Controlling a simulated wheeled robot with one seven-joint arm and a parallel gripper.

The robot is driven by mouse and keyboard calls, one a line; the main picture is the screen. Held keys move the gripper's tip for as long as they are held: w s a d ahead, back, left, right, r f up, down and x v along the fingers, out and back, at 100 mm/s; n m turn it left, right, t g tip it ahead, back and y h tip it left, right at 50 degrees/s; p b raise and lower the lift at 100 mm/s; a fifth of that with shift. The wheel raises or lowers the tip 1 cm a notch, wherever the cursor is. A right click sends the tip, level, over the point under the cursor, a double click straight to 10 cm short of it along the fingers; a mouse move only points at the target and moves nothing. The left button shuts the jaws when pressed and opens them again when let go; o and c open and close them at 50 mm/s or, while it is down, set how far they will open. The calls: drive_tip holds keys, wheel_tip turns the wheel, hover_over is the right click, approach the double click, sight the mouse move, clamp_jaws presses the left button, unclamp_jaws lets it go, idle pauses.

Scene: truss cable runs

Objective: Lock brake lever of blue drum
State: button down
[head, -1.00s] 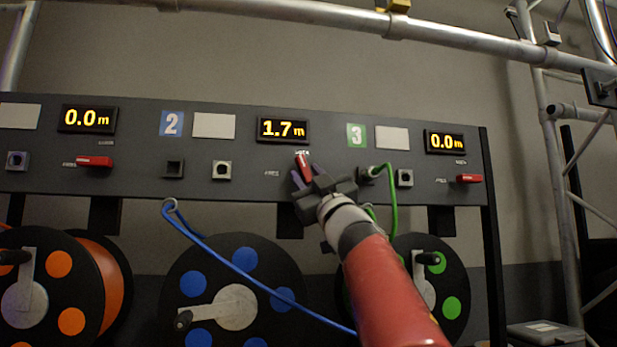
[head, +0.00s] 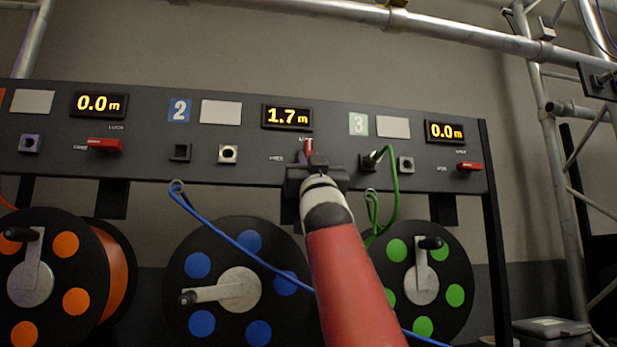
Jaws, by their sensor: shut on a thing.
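The blue drum (head: 212,267), black with blue dots and a crank, hangs under panel section 2. Its blue cable (head: 228,240) runs through a ring and off to the lower right. The red brake lever (head: 309,146) of that section stands close to upright below the 1.7 m display (head: 287,116). My gripper (head: 312,166) is at the lever and shut on it; the fingers and the lever's lower part are mostly hidden behind the gripper body.
The orange drum (head: 62,270) is at left and the green drum (head: 425,285) at right. Their red levers (head: 104,144) and (head: 469,166) lie level. A green cable (head: 392,178) is plugged in just right of my gripper. A metal truss (head: 550,130) stands at far right.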

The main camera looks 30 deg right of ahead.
drive_tip(key=shift+m, duration=0.3)
drive_tip(key=shift+f, duration=0.1)
drive_tip(key=c, duration=1.4)
unclamp_jaws()
drive_tip(key=shift+o, duration=0.2)
drive_tip(key=b+v, duration=0.6)
drive_tip(key=v, duration=0.2)
drive_tip(key=shift+a, duration=0.1)
